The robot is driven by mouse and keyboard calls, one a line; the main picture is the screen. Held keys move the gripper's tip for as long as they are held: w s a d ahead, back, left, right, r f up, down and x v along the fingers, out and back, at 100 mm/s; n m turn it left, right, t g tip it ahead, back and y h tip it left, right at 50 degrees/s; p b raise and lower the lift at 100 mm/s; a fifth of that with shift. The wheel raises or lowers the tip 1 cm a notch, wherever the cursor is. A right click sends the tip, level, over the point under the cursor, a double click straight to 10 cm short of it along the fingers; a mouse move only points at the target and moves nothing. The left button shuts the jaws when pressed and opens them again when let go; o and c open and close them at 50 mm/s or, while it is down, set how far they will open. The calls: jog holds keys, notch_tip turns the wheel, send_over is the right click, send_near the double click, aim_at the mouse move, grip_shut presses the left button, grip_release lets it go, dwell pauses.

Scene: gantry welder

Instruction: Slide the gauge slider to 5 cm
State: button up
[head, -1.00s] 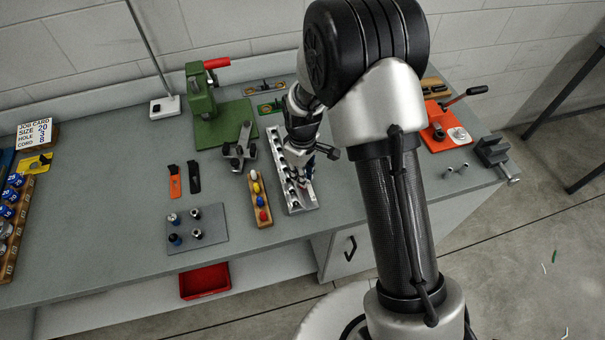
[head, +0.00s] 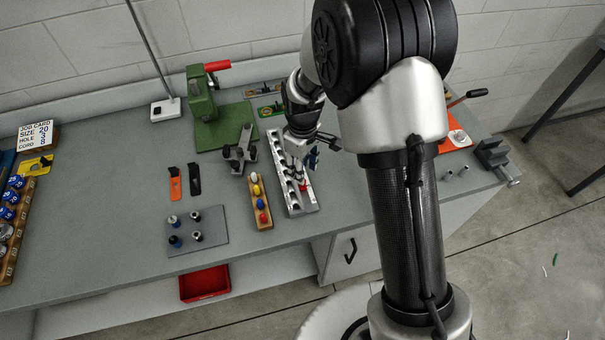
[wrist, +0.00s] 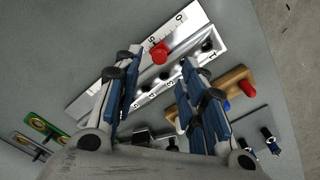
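The gauge (head: 307,209) is a long pale rail with a printed scale on the bench, and it crosses the wrist view (wrist: 92,104) diagonally. Its red slider knob (wrist: 159,52) sits beside a scale mark that looks like 5, with the 0 mark farther to the upper right. The knob also shows small in the head view (head: 304,187). My gripper (wrist: 161,57) is open, its two blue-padded fingers on either side of the knob in the picture. I cannot tell whether either finger touches the knob. My gripper hides part of the gauge in the head view.
A wooden block with coloured pegs (head: 260,223) stands just left of the gauge. A grey clamp-like tool (head: 239,152) and a green press (head: 201,100) are farther left and back. A grey plate with several small fittings (head: 215,239) lies at front left.

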notch_tip(320, 180, up, 8)
jog(key=shift+f, duration=0.25)
dwell(0.4)
jog(key=s+d+r+m+t, duration=0.1)
jog(key=s+d+r+m, duration=0.2)
jog(key=s+r, duration=0.4)
jog(key=s+d+r+m+t, duration=0.1)
jog(key=s+d+r+m, duration=0.1)
jog(key=s+d+r, duration=0.45)
jog(key=s+r+m+t, duration=0.2)
jog(key=s+r+m, duration=0.2)
jog(key=s, duration=0.7)
jog(key=shift+s+d+r+m+t, duration=0.15)
jog(key=shift+s+d+m+t, duration=0.2)
jog(key=shift+m, duration=0.15)
